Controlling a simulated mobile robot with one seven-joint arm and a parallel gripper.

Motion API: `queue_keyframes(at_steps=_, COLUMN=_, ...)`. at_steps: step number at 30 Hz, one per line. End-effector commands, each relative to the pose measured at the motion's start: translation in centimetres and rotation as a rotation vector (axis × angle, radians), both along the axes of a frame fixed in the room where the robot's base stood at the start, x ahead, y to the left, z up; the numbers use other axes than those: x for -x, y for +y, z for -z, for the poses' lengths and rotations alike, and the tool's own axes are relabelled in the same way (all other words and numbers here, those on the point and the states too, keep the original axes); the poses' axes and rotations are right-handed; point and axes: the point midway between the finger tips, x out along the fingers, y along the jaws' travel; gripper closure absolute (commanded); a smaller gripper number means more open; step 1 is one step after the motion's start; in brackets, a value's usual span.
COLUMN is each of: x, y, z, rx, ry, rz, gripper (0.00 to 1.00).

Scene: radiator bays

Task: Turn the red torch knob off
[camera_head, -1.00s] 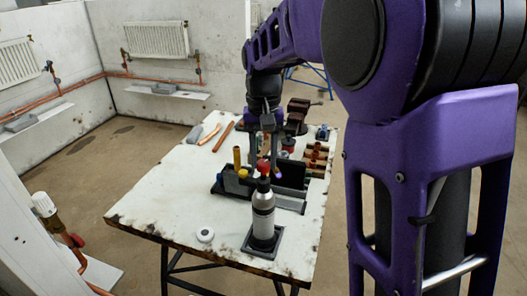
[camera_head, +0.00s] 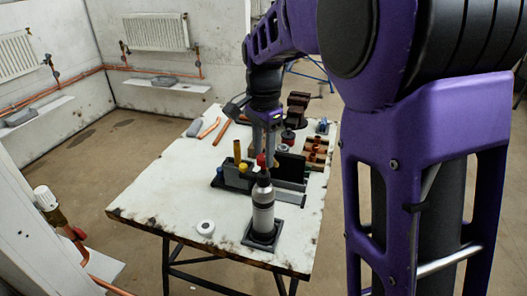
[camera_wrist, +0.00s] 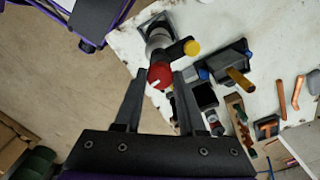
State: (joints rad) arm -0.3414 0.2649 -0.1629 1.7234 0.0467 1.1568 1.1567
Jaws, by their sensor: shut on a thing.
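The torch is a silver and black bottle (camera_head: 263,212) standing upright on a dark square base (camera_head: 260,240) near the table's front right. Its red knob (camera_head: 261,160) sits at the top. In the wrist view the red knob (camera_wrist: 160,75) has a small white mark and lies between the fingertips of my gripper (camera_wrist: 158,80). My gripper is shut on the knob. In the head view my gripper (camera_head: 268,150) comes down from above, just behind the torch top. A round yellow part (camera_wrist: 192,47) shows beside the torch. I cannot make out a flame.
A white roll (camera_head: 206,227) lies to the left. Copper pipes (camera_head: 222,132), a vise (camera_head: 298,104) and a wooden box (camera_head: 315,152) are farther back. The table's left part is clear.

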Motion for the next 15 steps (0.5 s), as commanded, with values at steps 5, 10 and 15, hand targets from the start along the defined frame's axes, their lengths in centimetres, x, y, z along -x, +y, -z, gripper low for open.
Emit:
queue_keyframes(at_steps=5, x=-0.02, y=0.0, z=-0.03, rx=0.0, ry=-0.001, rz=0.102, gripper=1.0)
queue_keyframes(at_steps=10, x=-0.03, y=-0.01, z=-0.03, rx=0.0, ry=-0.001, rz=0.164, gripper=1.0)
queue_keyframes(at_steps=15, x=-0.02, y=-0.01, z=-0.02, rx=0.0, ry=-0.001, rz=0.194, gripper=1.0)
